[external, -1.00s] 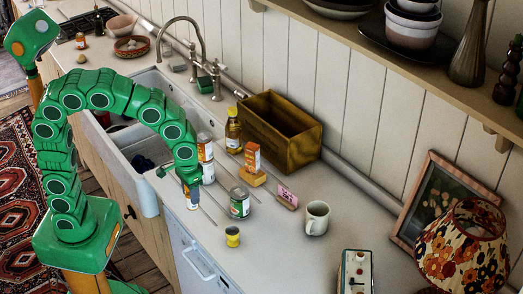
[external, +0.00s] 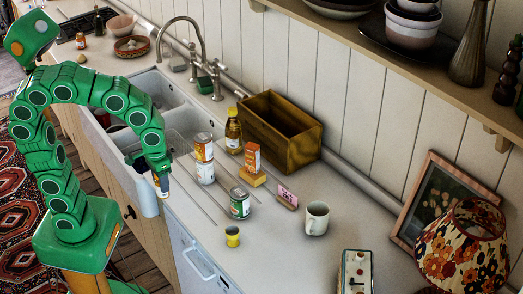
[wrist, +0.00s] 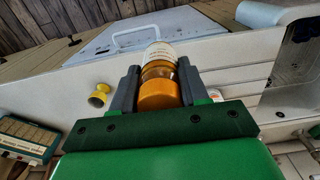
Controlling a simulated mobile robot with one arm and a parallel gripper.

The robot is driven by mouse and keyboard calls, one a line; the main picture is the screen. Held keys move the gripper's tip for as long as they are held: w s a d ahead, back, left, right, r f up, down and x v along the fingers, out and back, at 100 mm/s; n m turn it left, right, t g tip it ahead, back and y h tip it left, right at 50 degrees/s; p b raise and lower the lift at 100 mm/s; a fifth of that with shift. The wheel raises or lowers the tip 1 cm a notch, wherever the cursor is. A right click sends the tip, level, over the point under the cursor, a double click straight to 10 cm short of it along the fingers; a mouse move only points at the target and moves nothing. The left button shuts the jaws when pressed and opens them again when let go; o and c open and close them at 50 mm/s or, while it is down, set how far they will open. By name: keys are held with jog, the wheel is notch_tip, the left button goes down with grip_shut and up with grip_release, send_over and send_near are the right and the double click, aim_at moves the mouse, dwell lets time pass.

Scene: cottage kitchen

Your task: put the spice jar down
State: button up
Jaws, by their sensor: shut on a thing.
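The spice jar (external: 163,187) has an orange lid and a white label. My gripper (external: 160,176) is shut on it, near the counter's front edge just right of the sink in the external view. In the wrist view the jar (wrist: 159,70) sits between both fingers of my gripper (wrist: 157,82), its orange lid towards the palm. Its labelled end points away, towards the counter's front edge. I cannot tell exactly how high its base is above the counter.
A wooden crate (external: 300,150) is against the wall. The sink (external: 122,138) lies left of the jar.

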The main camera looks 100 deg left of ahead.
jog(key=w+a+n, duration=0.2)
jog(key=w+n, duration=0.1)
jog(key=w, duration=1.7)
jog(key=shift+w+a+f, duration=0.25)
jog(key=shift+w+f, duration=1.45)
jog(key=shift+w, duration=0.8)
jog(key=shift+w+a+f, duration=0.2)
jog(key=shift+w+f, duration=1.45)
jog(key=shift+w, duration=0.8)
jog(key=shift+w+a+f, duration=0.25)
jog(key=shift+w+f, duration=1.45)
jog(key=shift+w, duration=0.8)
jog(key=shift+f, duration=1.35)
jog(key=shift+f, duration=0.1)
jog(key=o, duration=1.1)
jog(key=shift+o, duration=0.2)
